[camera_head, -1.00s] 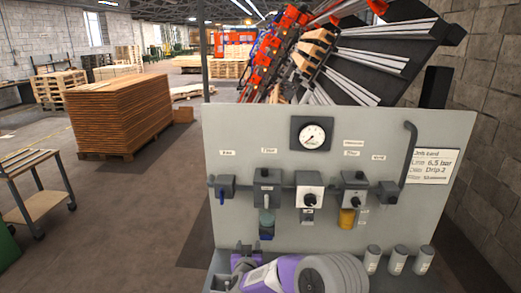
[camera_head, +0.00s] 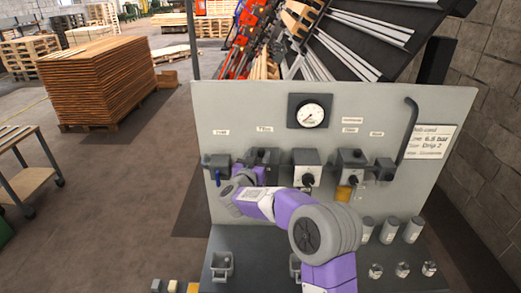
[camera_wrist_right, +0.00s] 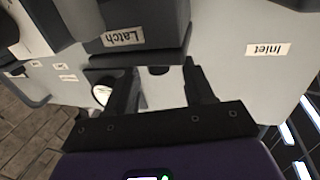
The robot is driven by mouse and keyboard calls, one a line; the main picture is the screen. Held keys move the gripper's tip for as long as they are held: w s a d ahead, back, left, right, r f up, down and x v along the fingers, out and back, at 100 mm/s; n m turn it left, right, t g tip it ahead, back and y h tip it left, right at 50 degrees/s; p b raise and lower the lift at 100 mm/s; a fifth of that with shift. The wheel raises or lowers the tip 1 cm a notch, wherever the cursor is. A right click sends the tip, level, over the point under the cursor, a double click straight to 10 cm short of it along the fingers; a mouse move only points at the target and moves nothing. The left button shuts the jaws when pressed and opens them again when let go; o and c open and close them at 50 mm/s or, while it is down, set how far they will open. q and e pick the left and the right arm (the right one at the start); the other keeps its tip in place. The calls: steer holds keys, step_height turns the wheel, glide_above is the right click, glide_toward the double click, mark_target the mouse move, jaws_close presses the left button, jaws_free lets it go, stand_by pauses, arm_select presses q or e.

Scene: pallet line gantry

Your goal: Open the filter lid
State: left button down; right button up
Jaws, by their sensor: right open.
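The filter unit (camera_head: 264,156) is a dark block on the grey panel, under a small label, between the left fitting and the white regulator block. My right gripper (camera_head: 238,180) is in front of and just below it; my purple arm hides its lower part. My right gripper (camera_wrist_right: 160,82) is open below that block in the picture, fingers apart. I cannot tell whether they touch it. The lid looks closed, but it is partly hidden. My left gripper is not in view.
A round gauge (camera_head: 311,115) sits above the white regulator block (camera_head: 306,165). An oiler block (camera_head: 351,162) with a yellow bowl is to its right. Grey cylinders (camera_head: 390,230) and clear cups (camera_head: 402,270) stand on the lower shelf. An "Inlet" label (camera_wrist_right: 268,49) is on the panel.

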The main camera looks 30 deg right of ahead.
mark_target(261, 152)
steer(key=x, duration=0.3)
steer(key=shift+s+d+r, duration=0.1)
steer(key=shift+d+r, duration=0.05)
steer(key=shift+r, duration=0.05)
steer(key=shift+w+d+f, duration=0.15)
steer(key=shift+w+d, duration=0.05)
steer(key=shift+w, duration=0.2)
steer(key=shift+s, duration=0.1)
steer(key=shift+c, duration=0.5)
jaws_close()
